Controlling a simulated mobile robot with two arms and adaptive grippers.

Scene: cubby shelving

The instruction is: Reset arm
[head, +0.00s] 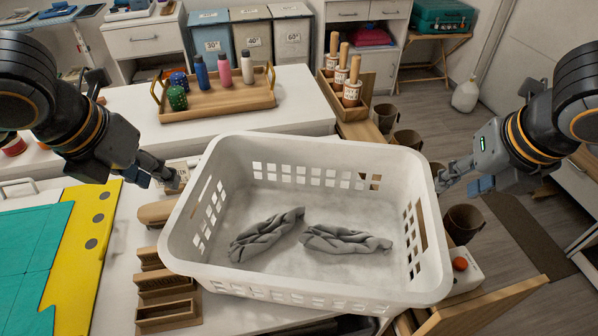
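A white plastic laundry basket (290,284) with slotted walls sits in the middle of the head view. Two crumpled grey cloths, one at the left (266,234) and one at the right (345,240), lie apart on its floor. My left gripper (172,178) is at the outside of the basket's left wall, close to the rim. My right gripper (445,180) is at the outside of the right wall, close to the rim. Their fingertips are small here, and I cannot tell whether either touches or grips the basket.
A wooden tray (216,103) with several bottles stands on the white counter behind. A wooden caddy (345,92) and brown cups (384,117) are at the back right. A teal and yellow board (84,245) lies at left. Small wooden boxes (166,312) stand beside the basket.

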